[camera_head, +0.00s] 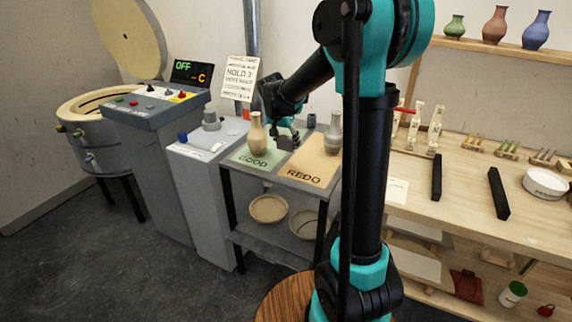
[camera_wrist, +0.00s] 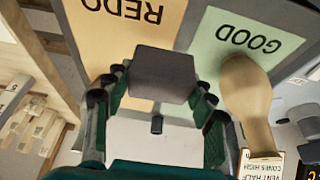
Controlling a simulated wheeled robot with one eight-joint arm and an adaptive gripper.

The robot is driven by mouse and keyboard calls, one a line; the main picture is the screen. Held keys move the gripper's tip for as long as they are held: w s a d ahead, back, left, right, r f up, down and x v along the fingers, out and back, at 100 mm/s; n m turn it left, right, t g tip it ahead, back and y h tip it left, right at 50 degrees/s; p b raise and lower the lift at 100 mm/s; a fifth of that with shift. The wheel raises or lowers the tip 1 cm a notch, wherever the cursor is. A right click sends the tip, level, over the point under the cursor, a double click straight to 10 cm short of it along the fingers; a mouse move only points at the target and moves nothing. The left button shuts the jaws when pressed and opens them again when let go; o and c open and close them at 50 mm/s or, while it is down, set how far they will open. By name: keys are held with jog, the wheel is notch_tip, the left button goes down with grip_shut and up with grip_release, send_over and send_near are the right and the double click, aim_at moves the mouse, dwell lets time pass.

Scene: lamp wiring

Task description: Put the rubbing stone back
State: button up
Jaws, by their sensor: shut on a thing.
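My gripper (camera_wrist: 160,84) is shut on the rubbing stone (camera_wrist: 165,68), a grey block held between both fingers in the wrist view. In the head view my gripper (camera_head: 284,136) and the dark stone (camera_head: 287,143) are over the small table, near the border between the green GOOD mat (camera_head: 243,158) and the orange REDO mat (camera_head: 312,170). I cannot tell whether the stone touches the surface. A tan vase (camera_head: 257,136) stands on the GOOD mat, close beside my gripper; it also shows in the wrist view (camera_wrist: 247,95).
A greyish vase (camera_head: 333,133) stands on the REDO mat, with a small dark cup (camera_head: 311,121) behind it. A control console (camera_head: 155,105) and kiln (camera_head: 90,120) are at left. The wooden bench (camera_head: 470,200) at right holds black bars (camera_head: 498,193) and a white bowl (camera_head: 545,184).

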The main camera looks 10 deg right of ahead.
aim_at(288, 168)
notch_tip(288, 168, down, 10)
jog(key=shift+r, duration=0.1)
dwell(0.4)
jog(key=o, duration=1.3)
jog(key=v, duration=1.1)
jog(key=s+d+f+n+y, duration=0.1)
jog(key=s+d+f+n, duration=0.1)
jog(key=s, duration=0.7)
jog(key=s+d+f+n+y, duration=0.1)
jog(key=s+d+f+n, duration=0.1)
jog(key=s+f, duration=0.3)
jog(key=s+d+f+n, duration=0.2)
jog(key=s+f+n, duration=0.1)
jog(key=s, duration=1)
jog(key=shift+d+f+y, duration=0.35)
jog(key=shift+f+y, duration=0.05)
jog(key=shift+f, duration=0.1)
